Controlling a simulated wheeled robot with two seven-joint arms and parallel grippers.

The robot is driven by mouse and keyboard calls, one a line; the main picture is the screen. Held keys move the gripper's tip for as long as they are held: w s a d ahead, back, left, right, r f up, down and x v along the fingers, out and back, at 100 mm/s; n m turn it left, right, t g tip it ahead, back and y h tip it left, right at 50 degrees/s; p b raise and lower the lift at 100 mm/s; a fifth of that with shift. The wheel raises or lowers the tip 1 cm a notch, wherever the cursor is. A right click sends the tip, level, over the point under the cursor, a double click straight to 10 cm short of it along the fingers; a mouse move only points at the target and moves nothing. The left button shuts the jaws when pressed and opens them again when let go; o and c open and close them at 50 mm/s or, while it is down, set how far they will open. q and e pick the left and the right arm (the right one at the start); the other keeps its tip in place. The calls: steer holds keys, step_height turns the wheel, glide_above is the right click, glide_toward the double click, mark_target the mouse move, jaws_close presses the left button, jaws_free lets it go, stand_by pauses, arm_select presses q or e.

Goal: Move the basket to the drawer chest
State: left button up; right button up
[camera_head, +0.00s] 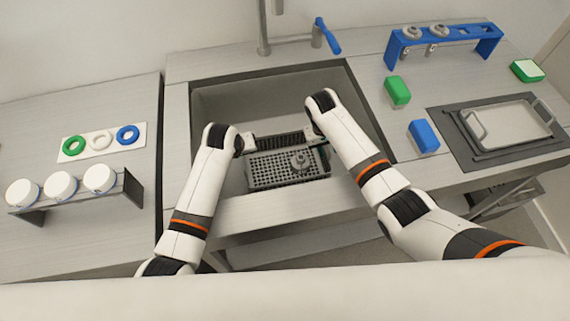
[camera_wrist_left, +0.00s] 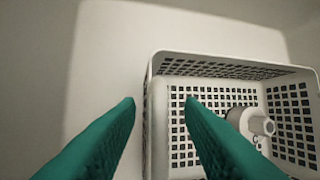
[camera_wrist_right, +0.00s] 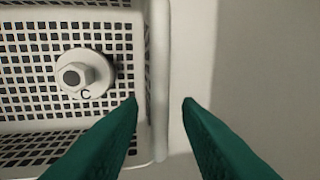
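The grey perforated basket (camera_head: 268,173) sits in the sink, and it also shows in the left wrist view (camera_wrist_left: 162,120) and the right wrist view (camera_wrist_right: 158,60). A round metal part (camera_head: 300,160) with a hexagonal top lies in it; a letter C shows by it in the right wrist view (camera_wrist_right: 84,73). My left gripper (camera_wrist_left: 160,102) is open, its fingertips on either side of the basket's left wall. My right gripper (camera_wrist_right: 160,102) is open, its fingertips on either side of the right wall. Contact cannot be told. I cannot make out a drawer chest.
The sink (camera_head: 215,100) has raised walls around the basket, with a faucet (camera_head: 264,30) behind. On the right counter are a green block (camera_head: 397,91), a blue block (camera_head: 423,136) and a tray with handles (camera_head: 510,122). Rings and white-lidded jars stand on the left counter.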

arm_select(q)
steer(key=shift+f, duration=0.1)
steer(key=shift+c, duration=0.3)
arm_select(e)
steer(key=shift+c, duration=0.3)
arm_select(q)
jaws_close()
arm_select(e)
jaws_close()
arm_select(q)
steer(key=shift+d, duration=0.1)
arm_select(e)
steer(key=shift+r, duration=0.1)
